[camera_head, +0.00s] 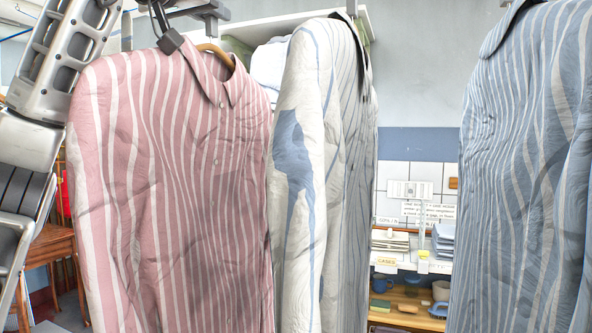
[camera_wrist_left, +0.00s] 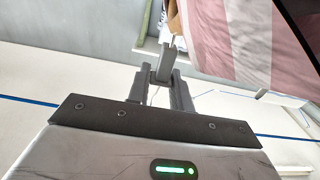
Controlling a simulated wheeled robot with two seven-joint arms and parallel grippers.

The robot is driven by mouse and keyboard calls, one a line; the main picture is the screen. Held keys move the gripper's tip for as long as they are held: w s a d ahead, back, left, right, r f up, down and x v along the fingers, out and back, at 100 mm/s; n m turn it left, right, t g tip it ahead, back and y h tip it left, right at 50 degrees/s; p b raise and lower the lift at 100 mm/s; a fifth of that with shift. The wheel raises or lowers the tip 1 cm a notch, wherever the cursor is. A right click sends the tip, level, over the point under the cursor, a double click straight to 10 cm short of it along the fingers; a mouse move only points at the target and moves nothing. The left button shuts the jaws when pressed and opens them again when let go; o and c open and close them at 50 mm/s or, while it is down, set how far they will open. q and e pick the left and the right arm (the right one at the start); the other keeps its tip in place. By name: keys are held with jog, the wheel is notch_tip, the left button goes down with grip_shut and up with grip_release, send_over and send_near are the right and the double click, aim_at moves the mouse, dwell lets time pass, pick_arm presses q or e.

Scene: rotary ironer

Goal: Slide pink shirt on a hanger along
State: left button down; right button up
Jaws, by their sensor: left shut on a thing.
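The pink-and-white striped shirt (camera_head: 165,170) hangs upright on a wooden hanger (camera_head: 214,52) at the left of the head view. It also shows at the upper right of the left wrist view (camera_wrist_left: 245,40). My left gripper (camera_head: 210,12) is at the top edge of the head view, just above the shirt's collar. In the left wrist view my left gripper (camera_wrist_left: 163,82) is shut on a grey upright piece at the hanger's top. The exact grip on the hook is hard to see. My right gripper is in neither view.
A white shirt with blue stripes (camera_head: 300,150) hangs close at the pink shirt's right. A blue striped shirt (camera_head: 525,170) hangs farther right, with a gap between these two. Behind the gap are a white shelf (camera_head: 410,262) and a wooden shelf (camera_head: 405,318). A wooden table (camera_head: 50,245) stands at the left.

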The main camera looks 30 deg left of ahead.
pick_arm(q)
jog(key=shift+a, duration=0.2)
jog(key=c, duration=1.2)
grip_release()
jog(key=shift+o, duration=0.2)
jog(key=shift+v, duration=3.1)
